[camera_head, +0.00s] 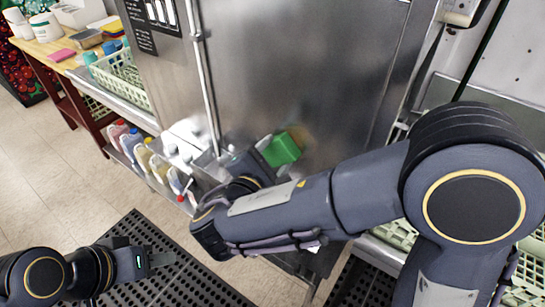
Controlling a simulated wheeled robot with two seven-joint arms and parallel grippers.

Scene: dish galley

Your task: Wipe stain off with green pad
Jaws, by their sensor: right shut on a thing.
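The green pad (281,150) is at the front of a stainless steel machine (300,70), tilted against or very close to the metal panel. My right gripper (264,148) is shut on the pad, and my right forearm covers part of the area below it. A small brownish patch (299,133), perhaps the stain, shows on the panel at the pad's upper right edge; its full extent is hidden. My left gripper (162,258) is low at the left, away from the panel, over the floor mat; its finger opening is unclear.
A shelf with several bottles (150,160) stands left of the machine. Above it are a pale green crate (120,80) and a wooden-topped table (60,45) with a pink pad (62,55). A vertical pipe (203,80) runs down the machine's front. Black mats (135,230) cover some floor.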

